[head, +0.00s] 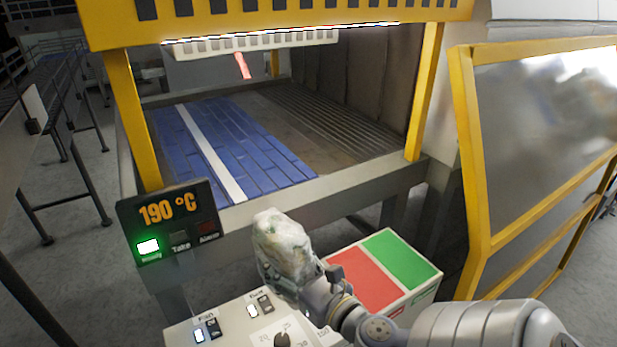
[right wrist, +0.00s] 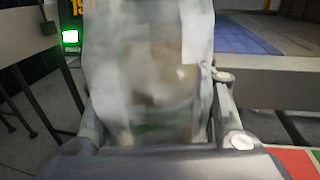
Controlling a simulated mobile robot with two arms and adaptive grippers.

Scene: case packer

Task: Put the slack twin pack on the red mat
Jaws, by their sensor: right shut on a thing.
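The twin pack (head: 282,240), in cloudy clear wrap, is held up in my right gripper (head: 288,278), above the control panel's back edge and left of the red mat. In the right wrist view the pack (right wrist: 150,75) is blurred and fills the middle, with a finger of my right gripper (right wrist: 155,125) on each side. The red mat (head: 368,279) lies on a white box top, beside a green mat (head: 402,259), and its near left part is hidden by my right arm. Both mats look bare where they show. My left gripper is not in view.
A control panel (head: 235,325) with switches and a knob stands in front. A display reading 190 °C (head: 168,218), with a green light lit, is at left. Behind is a machine with a blue slatted belt (head: 265,148). A yellow-framed door (head: 470,150) stands at right.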

